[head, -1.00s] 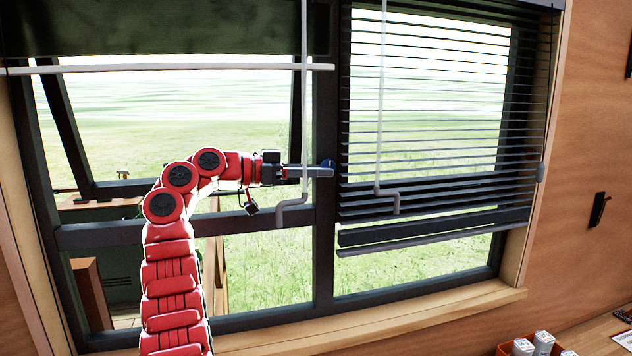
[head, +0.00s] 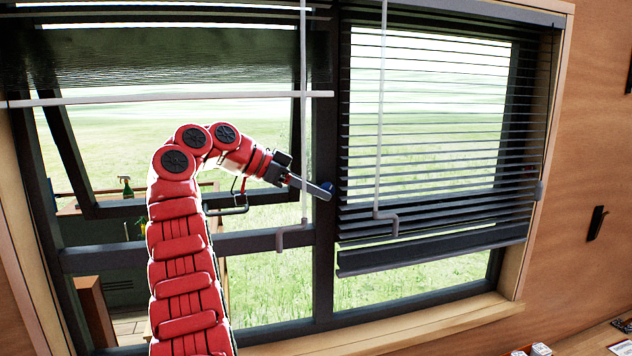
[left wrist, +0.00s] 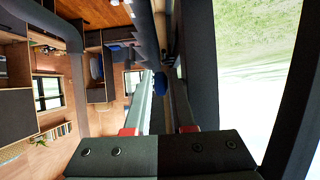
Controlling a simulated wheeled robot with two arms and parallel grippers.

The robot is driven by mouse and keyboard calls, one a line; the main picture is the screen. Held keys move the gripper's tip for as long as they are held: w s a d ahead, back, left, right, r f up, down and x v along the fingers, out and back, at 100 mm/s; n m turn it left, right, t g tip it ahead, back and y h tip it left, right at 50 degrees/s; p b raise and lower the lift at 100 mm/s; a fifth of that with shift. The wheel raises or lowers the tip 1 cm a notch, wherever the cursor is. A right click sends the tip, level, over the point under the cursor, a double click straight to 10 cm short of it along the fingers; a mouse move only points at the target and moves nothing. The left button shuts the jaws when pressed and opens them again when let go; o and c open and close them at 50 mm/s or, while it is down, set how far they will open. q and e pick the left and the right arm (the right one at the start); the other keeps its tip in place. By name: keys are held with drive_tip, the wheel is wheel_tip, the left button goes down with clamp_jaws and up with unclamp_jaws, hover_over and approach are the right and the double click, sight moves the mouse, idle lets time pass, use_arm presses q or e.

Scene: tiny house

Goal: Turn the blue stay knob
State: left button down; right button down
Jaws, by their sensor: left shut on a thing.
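The blue knob (head: 328,188) sits on the dark upright bar between the two window panes, partly covered by my fingertips. My left gripper (head: 318,190) reaches it from the left, with its fingers slanting down to the right, and is shut on it. In the left wrist view the blue knob (left wrist: 160,84) shows between the tips of my left gripper (left wrist: 159,90). The far side of the knob is hidden. My right gripper is not in view.
A lowered blind (head: 430,140) covers much of the right pane. A raised blind (head: 180,65) hangs over the left pane. A grey crank rod (head: 303,140) hangs close to my left gripper, and another (head: 379,120) hangs to the right. The left sash (head: 75,160) is tilted outward.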

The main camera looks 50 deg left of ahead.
use_arm(q)
drive_tip(key=shift+r, duration=0.15)
drive_tip(key=c, duration=1)
unclamp_jaws()
drive_tip(key=shift+c, duration=0.2)
drive_tip(key=p+v, duration=0.3)
drive_tip(key=v, duration=0.4)
drive_tip(key=shift+s+p, duration=0.2)
drive_tip(key=shift+p, duration=0.2)
